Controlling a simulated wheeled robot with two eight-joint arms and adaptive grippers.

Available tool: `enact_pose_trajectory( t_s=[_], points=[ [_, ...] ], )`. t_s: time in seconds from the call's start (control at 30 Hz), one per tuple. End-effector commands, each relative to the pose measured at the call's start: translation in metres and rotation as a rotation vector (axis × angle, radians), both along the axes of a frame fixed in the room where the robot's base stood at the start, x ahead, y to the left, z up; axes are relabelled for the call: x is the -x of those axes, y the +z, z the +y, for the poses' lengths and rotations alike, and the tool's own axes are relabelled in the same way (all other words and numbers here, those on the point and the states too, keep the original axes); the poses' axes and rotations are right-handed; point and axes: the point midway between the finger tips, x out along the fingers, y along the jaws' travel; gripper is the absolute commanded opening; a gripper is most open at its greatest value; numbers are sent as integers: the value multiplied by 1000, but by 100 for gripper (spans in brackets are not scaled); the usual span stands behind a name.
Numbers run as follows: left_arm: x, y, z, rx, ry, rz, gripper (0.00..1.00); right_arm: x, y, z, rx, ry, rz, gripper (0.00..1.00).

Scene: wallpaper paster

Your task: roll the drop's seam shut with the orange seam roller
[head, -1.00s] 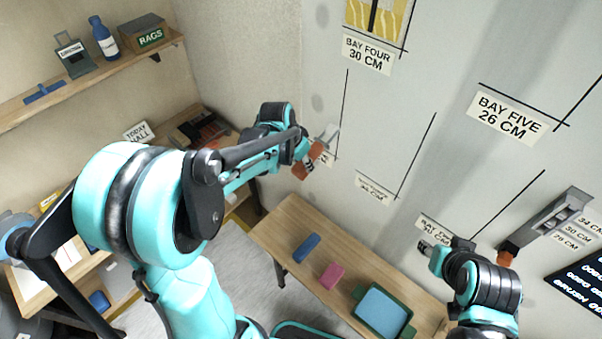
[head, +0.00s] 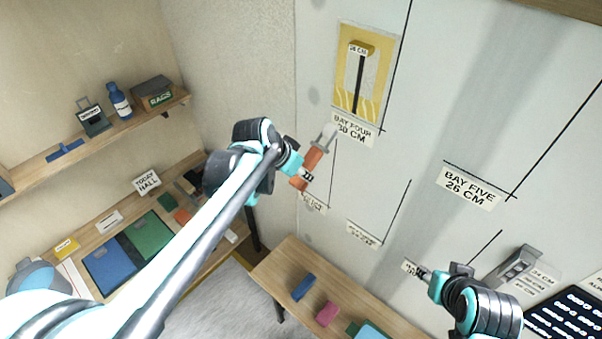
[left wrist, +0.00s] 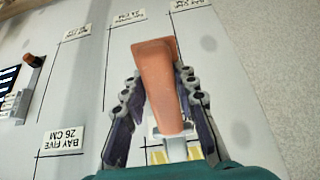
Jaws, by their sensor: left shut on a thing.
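The drop (head: 347,90) is a yellow patterned strip on the wall above the bay four label, with a dark vertical gap down its middle and a yellow-topped "26 CM" tag near its top. My left gripper (head: 302,172) is shut on the orange seam roller (head: 314,160), its metal head tilted up toward the wall below the drop. In the left wrist view the roller's orange handle (left wrist: 160,85) lies between both fingers (left wrist: 160,110); its roller end is partly hidden, with yellow paper beyond. My right gripper (head: 422,272) is near the wall at lower right; its finger opening is unclear.
A bench (head: 275,265) below holds a blue block (head: 304,287), a pink block (head: 327,314) and a tray. A grey metal holder (head: 512,268) is on the wall at right. Shelves stand at left.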

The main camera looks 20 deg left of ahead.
Motion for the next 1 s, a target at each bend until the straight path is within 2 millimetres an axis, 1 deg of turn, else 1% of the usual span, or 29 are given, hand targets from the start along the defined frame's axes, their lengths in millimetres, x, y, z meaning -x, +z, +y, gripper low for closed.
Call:
enact_pose_trajectory(
  t_s=[0.13, 0.23, 0.7, 0.83, 1.0],
  points=[
    [0, -1, 0, 0, 1, -1, 0, 0, -2, 0, 0, 0, 0, 40],
    [-5, -1, -2, 0, -1, 0, 0, 0, -3, 0, 0, 0, 0, 40],
    [-51, -1, -21, 0, -1, 0, 0, 0, -15, 0, 0, 0, 0, 40],
    [-58, -1, -24, 0, 0, 0, 0, 0, -16, 0, 0, 0, 0, 40],
    [-60, 0, -25, -1, 1, 0, 0, 0, -16, 0, 0, 0, 0, 40]
  ],
)
